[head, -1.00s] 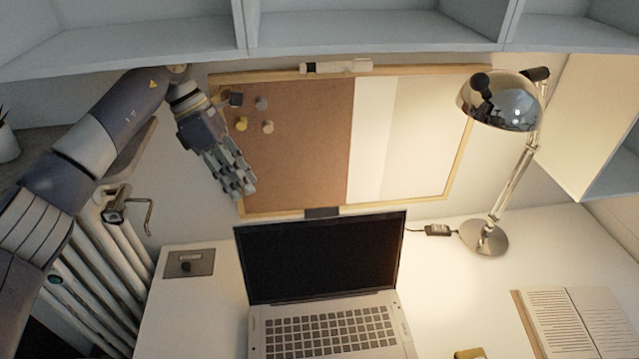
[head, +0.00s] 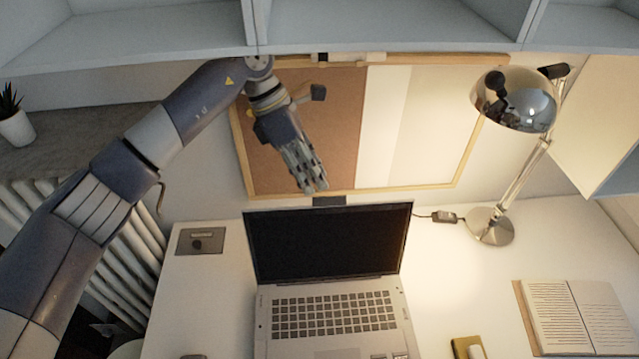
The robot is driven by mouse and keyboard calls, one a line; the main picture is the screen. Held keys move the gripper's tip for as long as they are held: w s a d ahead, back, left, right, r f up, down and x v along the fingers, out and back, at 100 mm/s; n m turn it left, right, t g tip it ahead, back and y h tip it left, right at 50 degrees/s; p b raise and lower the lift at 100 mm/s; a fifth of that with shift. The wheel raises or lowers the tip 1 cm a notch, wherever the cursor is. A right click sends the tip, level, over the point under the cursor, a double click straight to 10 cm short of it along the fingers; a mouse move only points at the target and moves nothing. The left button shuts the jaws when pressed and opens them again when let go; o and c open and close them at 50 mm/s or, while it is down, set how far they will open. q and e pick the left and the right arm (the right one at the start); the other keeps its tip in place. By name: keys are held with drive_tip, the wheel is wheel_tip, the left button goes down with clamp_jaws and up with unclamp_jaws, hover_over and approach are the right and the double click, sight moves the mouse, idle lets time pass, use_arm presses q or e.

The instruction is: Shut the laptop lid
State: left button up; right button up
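The laptop (head: 333,335) stands open on the white desk. Its lid (head: 327,243) is raised, with the dark screen facing me and the keyboard in front. My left gripper (head: 314,188) hangs just above and behind the lid's top edge, pointing down, in front of the cork board. It appears apart from the lid. Its fingers look close together, but whether they are open or shut is not clear. My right gripper is not in view.
A chrome desk lamp (head: 515,98) stands to the right of the laptop. An open book (head: 575,316) lies at the right. A cork and white board (head: 420,125) is on the wall behind. Shelves (head: 390,27) hang above. A grey plate (head: 201,238) lies left of the laptop.

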use_arm(q)
drive_tip(key=shift+p+x, duration=0.6)
drive_tip(key=shift+x, duration=1.9)
drive_tip(key=shift+a, duration=0.1)
clamp_jaws()
